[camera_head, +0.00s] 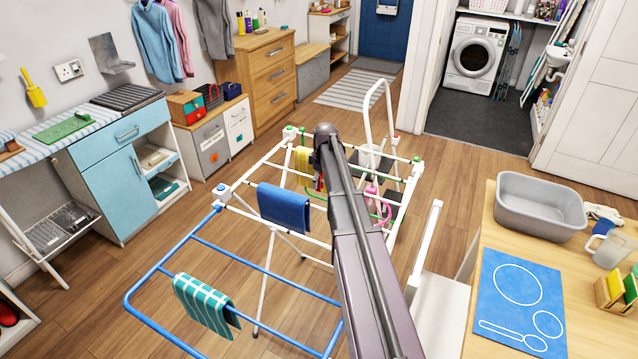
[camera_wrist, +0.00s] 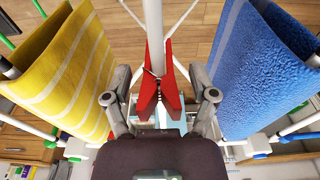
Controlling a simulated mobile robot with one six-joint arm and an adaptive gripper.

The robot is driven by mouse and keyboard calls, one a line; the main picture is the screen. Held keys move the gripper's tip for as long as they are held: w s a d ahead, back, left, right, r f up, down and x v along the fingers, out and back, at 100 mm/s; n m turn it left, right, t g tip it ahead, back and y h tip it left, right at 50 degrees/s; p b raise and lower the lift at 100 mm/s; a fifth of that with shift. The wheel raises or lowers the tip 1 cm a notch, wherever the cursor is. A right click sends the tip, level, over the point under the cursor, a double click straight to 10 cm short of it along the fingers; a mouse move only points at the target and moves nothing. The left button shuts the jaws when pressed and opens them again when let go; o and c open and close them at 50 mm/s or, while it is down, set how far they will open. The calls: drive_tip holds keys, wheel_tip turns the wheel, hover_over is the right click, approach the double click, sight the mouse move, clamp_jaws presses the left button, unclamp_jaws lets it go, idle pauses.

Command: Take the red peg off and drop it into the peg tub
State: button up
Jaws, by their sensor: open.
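In the wrist view the red peg (camera_wrist: 154,88) sits clipped on a white rail (camera_wrist: 153,22), its handle ends toward me. My gripper (camera_wrist: 160,78) is open, with one finger on each side of the peg and a visible gap on both sides. A yellow striped cloth (camera_wrist: 62,70) hangs to the left and a blue towel (camera_wrist: 262,65) to the right. In the head view a small bit of the red peg (camera_head: 318,184) shows beside my arm, which hides most of my gripper. I cannot make out the peg tub for certain.
The white and blue drying rack (camera_head: 215,250) stands on the wooden floor, with the blue towel (camera_head: 284,208) and a green checked cloth (camera_head: 205,305) on it. A table at right holds a grey basin (camera_head: 540,205) and a blue mat (camera_head: 518,300).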

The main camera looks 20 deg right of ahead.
drive_tip(key=shift+c, duration=0.2)
drive_tip(key=c, duration=0.8)
drive_tip(key=shift+r, duration=0.1)
wheel_tip(320, 180, up, 10)
drive_tip(key=p, duration=1)
idle(0.4)
